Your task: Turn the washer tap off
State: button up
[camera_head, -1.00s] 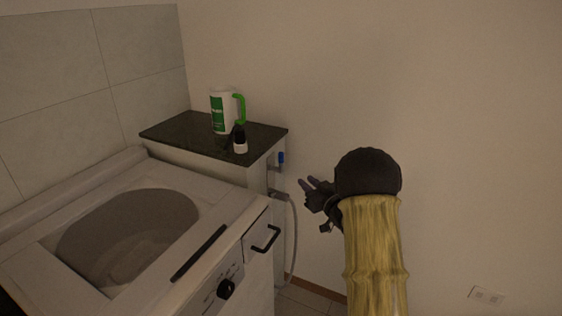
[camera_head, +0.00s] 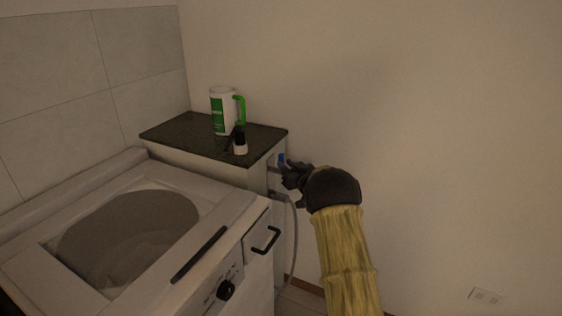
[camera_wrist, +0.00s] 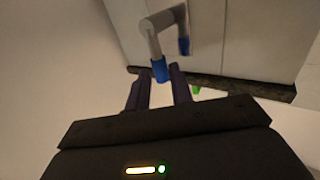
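The washer tap shows in the head view as a small blue handle (camera_head: 281,158) on the side of the cabinet, partly hidden by my gripper (camera_head: 285,168). In the wrist view the tap is a grey bent piece (camera_wrist: 162,20) with blue ends. Its nearer blue end (camera_wrist: 160,71) lies between the tips of my gripper's two dark fingers (camera_wrist: 161,73). The fingers are apart, with gaps visible beside the blue end. I cannot tell whether either finger touches it.
A dark-topped cabinet (camera_head: 180,135) holds a white and green jug (camera_head: 219,118) and a small black and white bottle (camera_head: 240,142). A grey hose (camera_head: 294,240) hangs below the tap. The wall is close at the right.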

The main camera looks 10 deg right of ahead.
aim_at(281, 160)
jog(key=shift+x, duration=2.15)
jog(key=shift+c, duration=0.3)
grip_shut()
